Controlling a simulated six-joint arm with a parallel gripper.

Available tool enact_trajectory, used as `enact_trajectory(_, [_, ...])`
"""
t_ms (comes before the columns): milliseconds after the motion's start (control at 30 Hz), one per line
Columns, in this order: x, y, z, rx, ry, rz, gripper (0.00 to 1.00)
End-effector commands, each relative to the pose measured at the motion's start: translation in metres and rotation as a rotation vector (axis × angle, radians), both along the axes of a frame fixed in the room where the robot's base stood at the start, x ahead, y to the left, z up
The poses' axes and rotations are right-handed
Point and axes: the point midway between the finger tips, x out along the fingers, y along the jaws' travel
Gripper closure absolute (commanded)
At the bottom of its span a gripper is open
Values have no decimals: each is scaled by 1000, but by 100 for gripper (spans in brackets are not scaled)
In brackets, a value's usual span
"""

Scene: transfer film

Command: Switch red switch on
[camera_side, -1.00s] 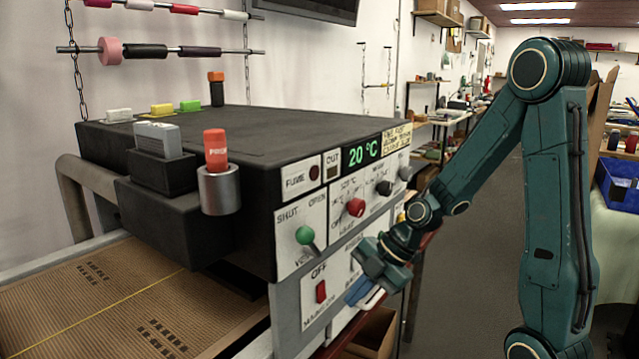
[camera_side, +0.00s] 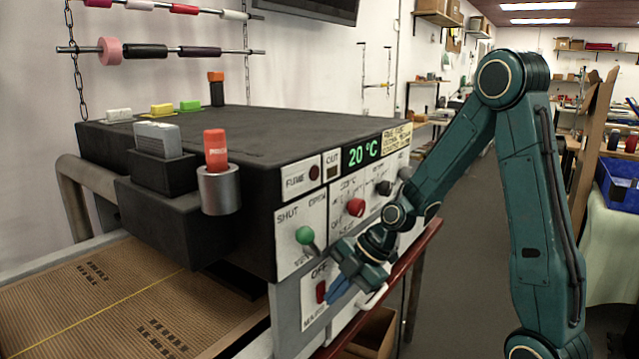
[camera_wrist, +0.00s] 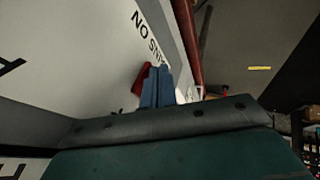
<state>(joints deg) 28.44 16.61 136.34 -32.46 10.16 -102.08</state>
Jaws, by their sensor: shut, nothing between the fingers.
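The red switch (camera_side: 321,292) is a small red rocker on the white lower front panel of the black machine, under the label "OFF". Its left part shows beside my fingers in the side view. My gripper (camera_side: 333,297) is shut and empty, with its blue fingertips just right of the switch, at about its height. In the wrist view the blue fingers (camera_wrist: 157,88) are together, and the red switch (camera_wrist: 141,80) shows at their left, partly hidden behind them. I cannot tell whether the fingers touch it.
A green-knobbed lever (camera_side: 305,236) labelled SHUT and OPEN stands above the switch. A red knob (camera_side: 355,207) and a black knob (camera_side: 384,187) are on the upper panel, near my wrist. A cardboard box (camera_side: 372,335) is below.

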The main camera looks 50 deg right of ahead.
Motion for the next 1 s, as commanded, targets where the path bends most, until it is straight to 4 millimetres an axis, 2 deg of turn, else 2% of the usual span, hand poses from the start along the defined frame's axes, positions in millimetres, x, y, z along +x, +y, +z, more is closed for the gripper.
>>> enact_trajectory(367, [3,0,-1,0,-1,0,100])
enact_trajectory(1000, [4,0,15,0,-3,0,100])
